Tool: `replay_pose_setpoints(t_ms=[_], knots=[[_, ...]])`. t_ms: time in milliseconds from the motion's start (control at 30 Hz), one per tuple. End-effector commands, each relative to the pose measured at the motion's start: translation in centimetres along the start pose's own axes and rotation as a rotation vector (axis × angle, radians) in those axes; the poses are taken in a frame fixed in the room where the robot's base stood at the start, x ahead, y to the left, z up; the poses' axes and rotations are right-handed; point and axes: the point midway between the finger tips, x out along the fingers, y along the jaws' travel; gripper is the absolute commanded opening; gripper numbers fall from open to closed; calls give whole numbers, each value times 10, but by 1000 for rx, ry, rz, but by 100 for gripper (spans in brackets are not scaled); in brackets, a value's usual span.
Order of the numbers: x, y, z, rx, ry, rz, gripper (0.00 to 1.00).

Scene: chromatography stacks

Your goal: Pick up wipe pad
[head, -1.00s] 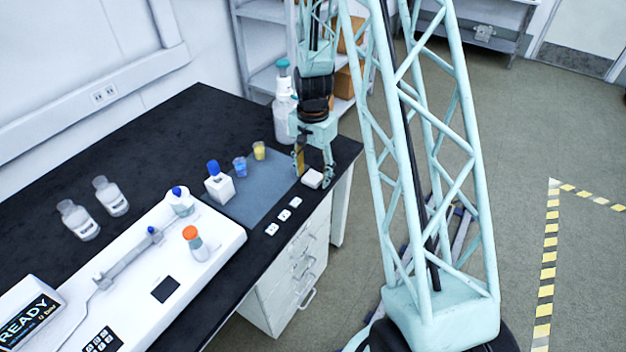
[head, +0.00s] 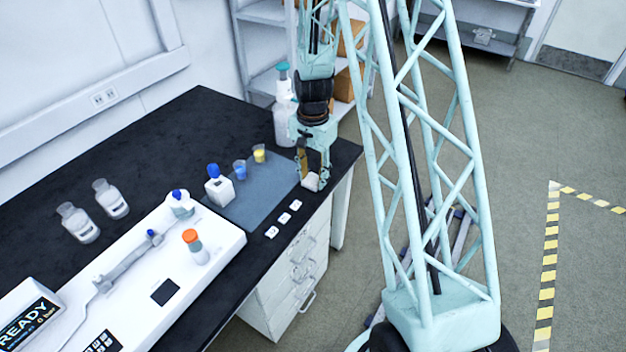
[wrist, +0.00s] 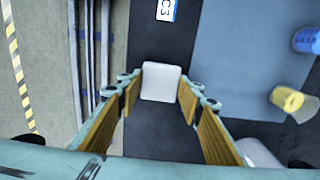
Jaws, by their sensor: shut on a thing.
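The wipe pad (wrist: 160,82) is a small white block with rounded corners. In the wrist view it sits between the two fingertips of my gripper (wrist: 163,88), touched on both sides. In the head view the pad (head: 311,182) is at the right end of the black bench, between the fingers of my gripper (head: 313,176). My gripper is shut on it. I cannot tell whether the pad is clear of the bench top.
A blue-grey mat (head: 258,187) lies left of the gripper, with a yellow-filled cup (head: 259,153), a blue-filled cup (head: 240,169) and a blue-capped bottle (head: 219,187). White label cards (head: 284,218) line the front edge. A large teal-capped bottle (head: 284,115) stands behind.

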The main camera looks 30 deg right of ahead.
Motion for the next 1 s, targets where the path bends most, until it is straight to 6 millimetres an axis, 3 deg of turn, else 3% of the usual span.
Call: replay_pose_setpoints(t_ms=[267,667,1000], knots=[[-8,0,0,0,0,0,28],[-37,0,0,0,1,-1,28],[-40,31,25,0,-2,2,28]])
